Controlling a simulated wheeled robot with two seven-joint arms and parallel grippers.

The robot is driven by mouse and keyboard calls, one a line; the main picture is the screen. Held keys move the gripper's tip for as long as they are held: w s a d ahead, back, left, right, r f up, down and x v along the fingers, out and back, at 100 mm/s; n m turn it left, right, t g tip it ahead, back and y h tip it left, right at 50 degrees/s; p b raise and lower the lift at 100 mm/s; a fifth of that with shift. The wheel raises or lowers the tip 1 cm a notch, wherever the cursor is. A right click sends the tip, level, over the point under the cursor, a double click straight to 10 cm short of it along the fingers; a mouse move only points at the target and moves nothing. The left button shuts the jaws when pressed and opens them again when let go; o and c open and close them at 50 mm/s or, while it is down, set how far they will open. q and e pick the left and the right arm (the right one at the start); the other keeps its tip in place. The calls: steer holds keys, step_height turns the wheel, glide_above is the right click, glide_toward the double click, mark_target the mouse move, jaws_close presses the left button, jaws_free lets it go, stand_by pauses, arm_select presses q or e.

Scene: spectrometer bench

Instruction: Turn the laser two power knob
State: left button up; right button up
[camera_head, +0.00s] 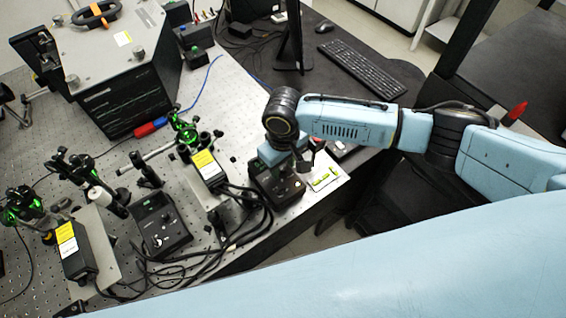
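A black laser control box (275,188) sits near the right edge of the optical bench, with small knobs on its top. My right gripper (297,168) points down right over this box and hides part of its top. I cannot tell whether its fingers touch a knob, or whether they are open or shut. A second black control box (162,226) with knobs stands farther left, clear of the gripper. I cannot read which box belongs to laser two. A large light blue arm link of mine crosses the bottom; my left gripper is not in view.
Laser heads with yellow labels stand at the middle (207,168) and at the left (77,250). Black cables run between the boxes along the bench edge. A big spectrometer housing (118,70) is at the back left. A keyboard (360,70) lies on the desk behind my arm.

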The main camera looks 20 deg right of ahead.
mark_target(283, 168)
jaws_close()
steer(key=shift+r+n+p, duration=0.15)
steer(key=shift+n+p, duration=0.25)
steer(key=shift+p, duration=0.15)
steer(key=shift+n, duration=0.3)
jaws_free()
step_height(283, 168, up, 13)
